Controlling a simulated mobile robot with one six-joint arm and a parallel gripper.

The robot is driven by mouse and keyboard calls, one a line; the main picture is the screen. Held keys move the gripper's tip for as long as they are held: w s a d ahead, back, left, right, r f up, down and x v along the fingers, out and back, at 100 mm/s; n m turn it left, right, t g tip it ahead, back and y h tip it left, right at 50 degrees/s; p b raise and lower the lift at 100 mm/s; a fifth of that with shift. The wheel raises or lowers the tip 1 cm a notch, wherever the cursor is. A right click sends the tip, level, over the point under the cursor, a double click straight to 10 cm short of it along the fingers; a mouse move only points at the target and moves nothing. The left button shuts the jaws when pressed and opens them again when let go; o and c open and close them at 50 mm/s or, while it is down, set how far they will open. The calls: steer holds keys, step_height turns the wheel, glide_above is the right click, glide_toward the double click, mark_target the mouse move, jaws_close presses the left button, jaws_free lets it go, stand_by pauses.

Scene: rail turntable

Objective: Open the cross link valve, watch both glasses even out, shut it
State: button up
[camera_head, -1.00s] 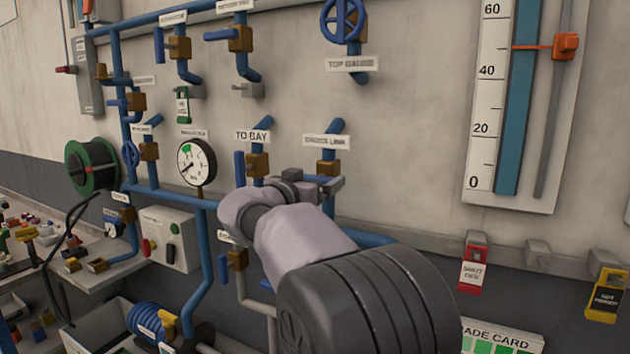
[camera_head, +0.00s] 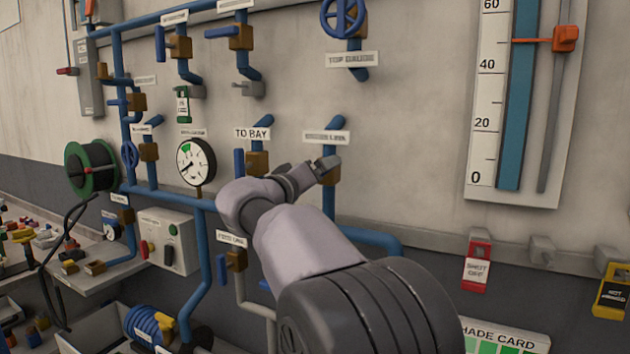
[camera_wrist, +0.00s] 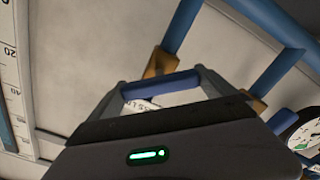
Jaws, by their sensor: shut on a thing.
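The cross link valve has a brass body (camera_head: 332,172) on a blue pipe under a blurred label (camera_head: 326,137). My gripper (camera_head: 325,170) is at this valve, its fingers turned edge-on in the head view. In the wrist view my gripper (camera_wrist: 160,85) is shut on the blue lever (camera_wrist: 162,88), which lies between both fingers and looks crosswise to the pipe. The brass body (camera_wrist: 160,64) shows just behind it. One tall glass (camera_head: 521,95) with blue filling stands at the right; its top is out of frame. I cannot make out a second glass.
The TO BAY valve (camera_head: 257,163) with an upright blue lever is close to the left. A round pressure gauge (camera_head: 196,162) is further left. A blue handwheel (camera_head: 342,15) is above. An orange pointer (camera_head: 565,39) rides beside the glass. A red SHUT OFF tag (camera_head: 477,268) hangs lower right.

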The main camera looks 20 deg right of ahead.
steer(key=n, duration=0.4)
steer(key=shift+n, duration=0.3)
steer(key=shift+n+p, duration=0.35)
steer(key=shift+n, duration=1.25)
steer(key=shift+f+n, duration=0.1)
steer(key=shift+n, duration=0.2)
steer(key=o, duration=1)
steer(key=p+v, duration=0.1)
steer(key=v, duration=1.6)
steer(key=shift+s+a, duration=0.15)
steer(key=shift+a, duration=0.05)
steer(key=shift+f, duration=0.1)
